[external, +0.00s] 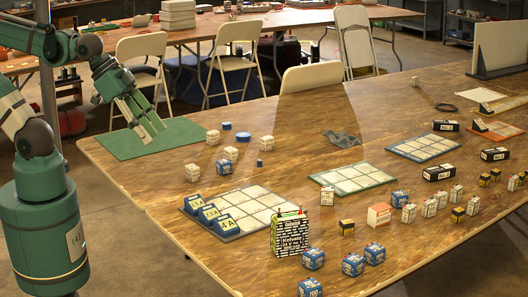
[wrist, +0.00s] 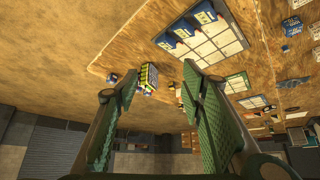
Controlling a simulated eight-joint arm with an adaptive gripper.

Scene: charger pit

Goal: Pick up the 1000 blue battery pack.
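Several blue-and-white battery packs stand on the wooden table in the external view. One blue pack (external: 313,259), another blue pack (external: 352,264) and a third (external: 375,253) are near the front edge, with one more (external: 310,287) at the bottom. Others are a blue pack (external: 400,198) at right and a blue pack (external: 223,167) at left. Their numbers are too small to read surely, so I cannot tell which is 1000. A blue pack (wrist: 292,26) shows at upper right in the wrist view. My gripper (external: 148,130) is open and empty above the green mat, far from the front packs; its spread fingers (wrist: 161,70) show in the wrist view.
White packs, black packs and two more trays (external: 352,178) (external: 424,147) crowd the right. The green mat (external: 185,132) is mostly bare.

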